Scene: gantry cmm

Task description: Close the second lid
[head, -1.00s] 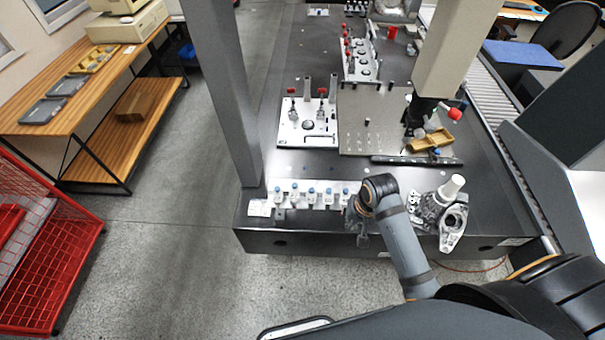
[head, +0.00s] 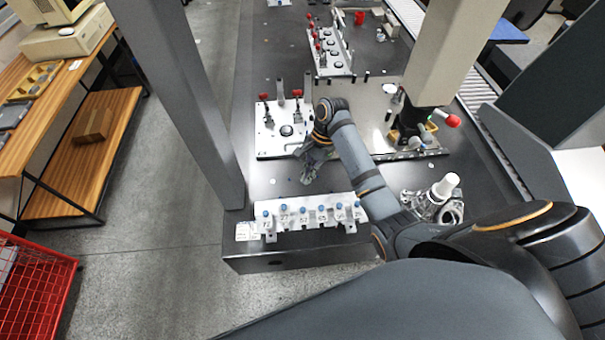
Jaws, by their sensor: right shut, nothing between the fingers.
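A white strip (head: 290,222) with several blue-topped, numbered units stands at the table's front edge. I cannot make out a separate lid on it, nor tell whether any is open or shut. My right gripper (head: 308,174) is above the table, beyond the strip and apart from it. It is shut and empty, its fingers pointing down. It is near the front right corner of a light fixture plate (head: 270,143) with red-tipped clamps, and partly covers that corner. I cannot tell whether it touches the plate. My left gripper is out of view.
A grey upright post (head: 190,110) stands left of the strip. A beige column (head: 450,55) with a dark probe head hangs over the right side. A metal casting (head: 448,213) stands close to my right arm. The dark tabletop (head: 275,180) is clear between strip and plate.

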